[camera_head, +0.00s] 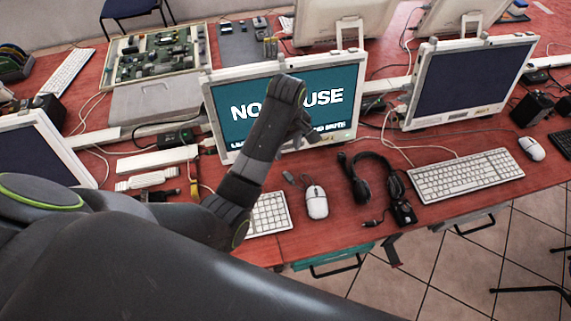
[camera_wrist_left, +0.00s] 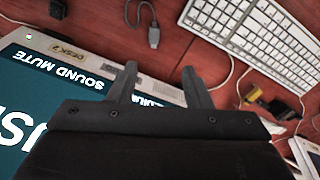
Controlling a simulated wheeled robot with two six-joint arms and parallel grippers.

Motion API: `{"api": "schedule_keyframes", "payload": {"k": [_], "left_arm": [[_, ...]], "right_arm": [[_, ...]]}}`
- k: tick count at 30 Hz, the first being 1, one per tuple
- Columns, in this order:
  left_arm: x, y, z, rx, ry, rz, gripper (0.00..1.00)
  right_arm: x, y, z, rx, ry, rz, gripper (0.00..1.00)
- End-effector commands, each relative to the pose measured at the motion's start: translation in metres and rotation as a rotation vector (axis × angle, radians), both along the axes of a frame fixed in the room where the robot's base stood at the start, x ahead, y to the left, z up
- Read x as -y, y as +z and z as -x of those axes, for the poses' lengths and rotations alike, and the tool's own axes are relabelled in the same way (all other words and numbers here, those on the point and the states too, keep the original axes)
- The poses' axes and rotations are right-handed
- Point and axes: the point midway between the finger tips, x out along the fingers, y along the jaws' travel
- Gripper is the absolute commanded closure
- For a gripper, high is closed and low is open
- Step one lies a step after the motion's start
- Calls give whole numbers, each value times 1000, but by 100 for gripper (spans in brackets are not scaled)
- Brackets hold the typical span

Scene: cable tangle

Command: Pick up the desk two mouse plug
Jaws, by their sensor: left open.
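The grey mouse plug (camera_wrist_left: 154,38) lies on the red desk with a thin dark cable looping from it. In the head view the plug (camera_head: 289,177) is a small grey piece left of the white mouse (camera_head: 317,202). My left gripper (camera_head: 304,132) hangs in front of the lit monitor (camera_head: 225,99), which shows partly hidden "NO MOUSE" text. In the left wrist view my gripper (camera_wrist_left: 159,71) has its two fingers apart with nothing between them. The plug appears just beyond the fingertips, apart from them. A "DESK 2" label (camera_wrist_left: 68,54) shows on the monitor frame.
A white keyboard (camera_head: 268,214) is partly behind my left arm. A black headset (camera_head: 368,178) lies right of the mouse. Another monitor (camera_head: 465,85) and keyboard (camera_head: 465,178) stand further right. Loose adapters and cables lie left of my arm. Bare red desk surrounds the plug.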

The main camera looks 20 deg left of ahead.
Motion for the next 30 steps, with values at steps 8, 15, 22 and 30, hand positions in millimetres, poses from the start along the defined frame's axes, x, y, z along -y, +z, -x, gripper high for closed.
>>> {"api": "schedule_keyframes", "payload": {"k": [8,15,22,30], "left_arm": [[7,-14,-6,-15,31,-2,55],[7,-59,-5,-18,30,-1,55],[7,-99,-6,-15,29,-2,55],[7,-115,-6,-11,29,-2,55]], "right_arm": [[3,-16,5,-6,0,4,60],[5,-8,11,-15,-1,6,60],[6,-6,10,-13,-1,6,60],[5,-5,7,-9,0,7,60]]}}
